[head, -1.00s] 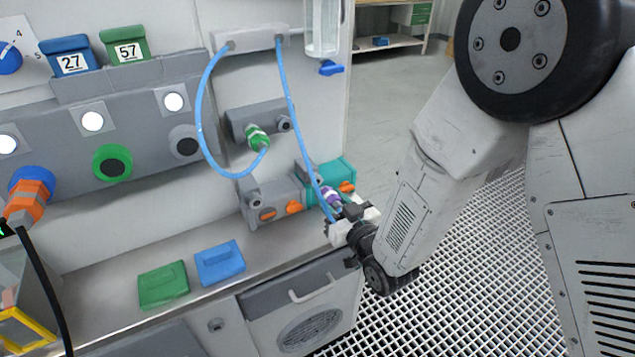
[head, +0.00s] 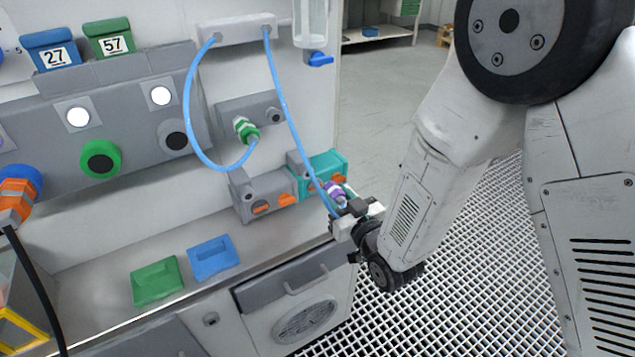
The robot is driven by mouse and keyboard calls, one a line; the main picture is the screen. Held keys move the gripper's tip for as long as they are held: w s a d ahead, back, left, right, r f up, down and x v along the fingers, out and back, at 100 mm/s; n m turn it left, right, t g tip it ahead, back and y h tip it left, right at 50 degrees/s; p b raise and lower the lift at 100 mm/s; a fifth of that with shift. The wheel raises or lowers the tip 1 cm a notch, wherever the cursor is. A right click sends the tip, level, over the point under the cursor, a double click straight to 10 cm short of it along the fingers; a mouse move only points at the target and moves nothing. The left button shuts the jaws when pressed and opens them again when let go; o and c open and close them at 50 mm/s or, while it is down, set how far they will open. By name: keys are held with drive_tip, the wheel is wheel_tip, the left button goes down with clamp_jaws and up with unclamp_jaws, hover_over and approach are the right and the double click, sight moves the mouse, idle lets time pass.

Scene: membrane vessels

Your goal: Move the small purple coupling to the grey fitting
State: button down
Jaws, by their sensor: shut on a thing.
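The small purple coupling (head: 336,193) is on the lower end of a blue hose. My gripper (head: 349,208) is shut on it, at the right end of the counter, with the jaws partly hiding it. The coupling shows in front of the teal fitting (head: 322,165); I cannot tell whether they touch. The grey fitting (head: 248,188), with orange levers, sits just left of the teal one against the back panel. No coupling shows on its front.
Another blue hose (head: 188,110) loops to a green coupling (head: 246,131) on an upper grey block. Blue (head: 212,258) and green (head: 156,282) flat pieces lie on the counter. An orange connector (head: 16,200) with a black cable is at far left. Floor grating is at right.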

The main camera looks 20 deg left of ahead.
drive_tip(key=w+d+f+m+t+h, duration=0.1)
drive_tip(key=w+d+m+t+h, duration=0.1)
drive_tip(key=w+d, duration=0.35)
drive_tip(key=w+d+f+m+t+h, duration=0.1)
drive_tip(key=w+d+h, duration=0.1)
drive_tip(key=d, duration=0.6)
drive_tip(key=w+d+m+t+h, duration=0.2)
drive_tip(key=w+d, duration=0.1)
drive_tip(key=d, duration=0.3)
drive_tip(key=w+d+f+m+h, duration=0.1)
drive_tip(key=d+m+h, duration=0.1)
drive_tip(key=d, duration=0.8)
drive_tip(key=w+d+f+m+t+h, duration=0.1)
drive_tip(key=d+h, duration=0.4)
drive_tip(key=d, duration=0.6)
drive_tip(key=shift+w+m, duration=0.25)
drive_tip(key=shift+m, duration=0.55)
